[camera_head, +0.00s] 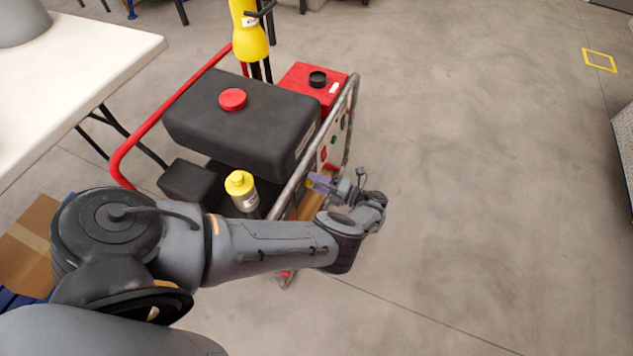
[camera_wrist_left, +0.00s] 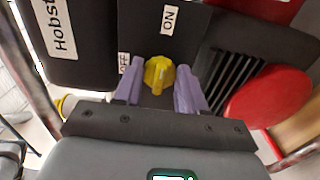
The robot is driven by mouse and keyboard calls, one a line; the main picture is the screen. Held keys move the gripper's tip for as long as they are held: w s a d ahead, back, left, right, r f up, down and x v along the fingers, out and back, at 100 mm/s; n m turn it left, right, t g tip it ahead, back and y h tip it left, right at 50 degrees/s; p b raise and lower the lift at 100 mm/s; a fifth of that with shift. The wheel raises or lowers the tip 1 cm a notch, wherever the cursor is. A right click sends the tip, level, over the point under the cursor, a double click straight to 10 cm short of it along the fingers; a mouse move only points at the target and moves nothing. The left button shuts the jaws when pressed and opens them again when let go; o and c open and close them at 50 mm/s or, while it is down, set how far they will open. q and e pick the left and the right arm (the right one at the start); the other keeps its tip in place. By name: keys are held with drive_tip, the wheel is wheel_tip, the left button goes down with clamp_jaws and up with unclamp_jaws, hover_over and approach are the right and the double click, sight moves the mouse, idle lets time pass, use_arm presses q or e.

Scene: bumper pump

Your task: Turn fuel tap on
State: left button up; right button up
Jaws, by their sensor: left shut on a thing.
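The fuel tap is a yellow knob (camera_wrist_left: 158,75) on the dark pump body, seen in the left wrist view. A white OFF label (camera_wrist_left: 124,63) is at its left and a white ON label (camera_wrist_left: 170,18) is above it. My left gripper (camera_wrist_left: 160,90) has its two purple fingers on either side of the knob and is shut on it. In the head view my left gripper (camera_head: 322,182) is at the right side of the pump frame, and the knob is hidden there. My right gripper is not in view.
The pump's black tank (camera_head: 245,115) has a red cap (camera_head: 232,99). A grey and red tube frame (camera_head: 168,108) surrounds it. A yellow-capped bottle (camera_head: 241,190) stands near my left arm. A white table (camera_head: 75,75) is at the left. Open floor lies to the right.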

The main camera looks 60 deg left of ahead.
use_arm(q)
drive_tip(key=o, duration=1)
drive_tip(key=b+v, duration=0.4)
drive_tip(key=v, duration=0.7)
